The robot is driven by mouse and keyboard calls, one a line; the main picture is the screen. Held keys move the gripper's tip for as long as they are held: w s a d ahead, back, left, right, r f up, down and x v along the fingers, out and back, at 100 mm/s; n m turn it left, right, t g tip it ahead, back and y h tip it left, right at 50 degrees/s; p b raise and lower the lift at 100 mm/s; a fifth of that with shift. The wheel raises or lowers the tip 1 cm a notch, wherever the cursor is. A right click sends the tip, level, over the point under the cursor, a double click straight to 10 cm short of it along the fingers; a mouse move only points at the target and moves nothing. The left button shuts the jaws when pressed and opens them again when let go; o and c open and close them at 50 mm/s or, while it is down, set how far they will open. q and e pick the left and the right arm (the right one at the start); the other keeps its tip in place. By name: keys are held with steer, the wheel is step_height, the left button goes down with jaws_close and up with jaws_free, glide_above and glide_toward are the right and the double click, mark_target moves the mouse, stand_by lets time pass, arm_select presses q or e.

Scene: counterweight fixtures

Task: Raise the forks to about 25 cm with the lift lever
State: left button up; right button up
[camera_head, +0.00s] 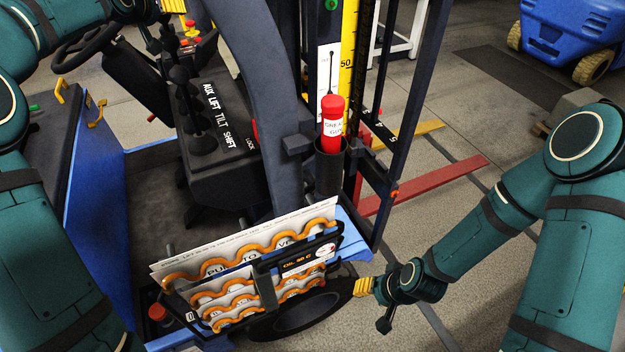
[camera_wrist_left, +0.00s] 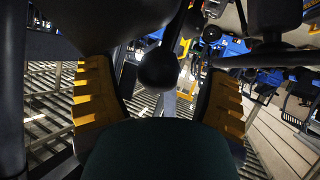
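The control levers (camera_head: 183,92) stand in a row of black ball knobs on a dark console. The console label (camera_head: 228,115) reads AUX, LIFT, TILT, SHIFT from far to near. My left gripper (camera_head: 168,22) is at the far end of the row, partly cut off by the top edge. In the left wrist view its yellow fingers are spread, with a black ball knob (camera_wrist_left: 160,68) showing between them. I cannot tell which lever that is or whether it is touched. My right gripper (camera_head: 362,287) is low beside the black wheel; its opening is unclear.
The mast carries a yellow height scale (camera_head: 347,75) marked 50. A red bar (camera_head: 425,185) extends low near its foot. A red-capped tube (camera_head: 332,118) and a card rack (camera_head: 255,270) stand in front. A blue vehicle (camera_head: 570,30) is at the back right.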

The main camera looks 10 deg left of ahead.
arm_select(q)
steer(key=b+v, duration=0.4)
steer(key=v, duration=0.6)
steer(key=shift+r, duration=0.1)
stand_by(0.6)
